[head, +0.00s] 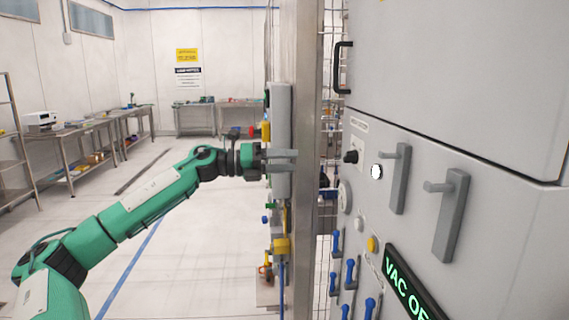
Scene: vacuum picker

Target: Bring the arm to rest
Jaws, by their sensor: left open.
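My left arm, green with black joints, comes in from the lower left and reaches to the middle of the head view. Its left gripper (281,161) is at the end, with two grey fingers pointing right and a gap between them. The gripper is open and I see nothing held in it. The fingers show in front of a grey vertical box (281,118) beside a metal post (301,60). Whether they touch it I cannot tell. My right gripper is not in view.
A grey cabinet (450,80) fills the right side, with grey lever handles (451,215), blue-handled levers (350,272) and a display (408,287) reading "VAC OF", cut off by the frame. Metal benches (75,135) stand along the left wall. The floor (190,260) between is open.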

